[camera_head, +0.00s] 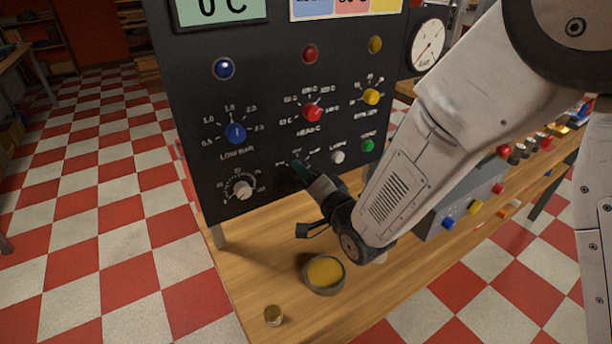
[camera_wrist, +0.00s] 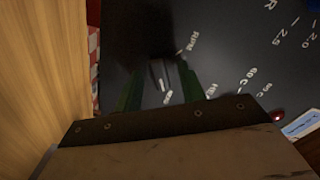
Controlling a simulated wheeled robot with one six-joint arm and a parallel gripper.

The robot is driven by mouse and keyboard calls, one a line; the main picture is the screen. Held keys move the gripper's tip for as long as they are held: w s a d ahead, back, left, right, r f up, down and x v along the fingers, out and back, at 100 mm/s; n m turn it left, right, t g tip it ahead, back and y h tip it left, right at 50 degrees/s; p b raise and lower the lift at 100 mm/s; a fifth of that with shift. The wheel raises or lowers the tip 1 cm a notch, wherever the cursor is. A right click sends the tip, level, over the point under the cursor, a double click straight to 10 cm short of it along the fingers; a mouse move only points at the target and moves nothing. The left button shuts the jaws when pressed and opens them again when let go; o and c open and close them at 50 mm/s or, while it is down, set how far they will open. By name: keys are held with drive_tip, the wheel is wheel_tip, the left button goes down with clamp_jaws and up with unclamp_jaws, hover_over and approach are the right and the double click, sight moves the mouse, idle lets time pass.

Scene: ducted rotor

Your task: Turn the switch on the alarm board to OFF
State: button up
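A black upright board (camera_head: 190,120) carries several knobs, lamps and a gauge; I cannot read a title naming it the alarm board. My gripper (camera_head: 300,170) is at its lower middle, in front of a dark switch that the fingers largely hide in the head view. In the wrist view, the two green fingers of my gripper (camera_wrist: 163,90) stand apart, one on each side of a dark grey switch (camera_wrist: 170,80) with a white mark. Whether the fingers touch the switch is unclear.
Near my gripper are a white knob (camera_head: 241,188), a blue knob (camera_head: 235,133), a red knob (camera_head: 312,112), a white button (camera_head: 338,157) and a green button (camera_head: 368,145).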

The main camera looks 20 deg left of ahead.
clamp_jaws()
idle(0.3)
drive_tip(key=n, duration=1.1)
drive_tip(key=shift+n, duration=0.3)
idle(0.3)
unclamp_jaws()
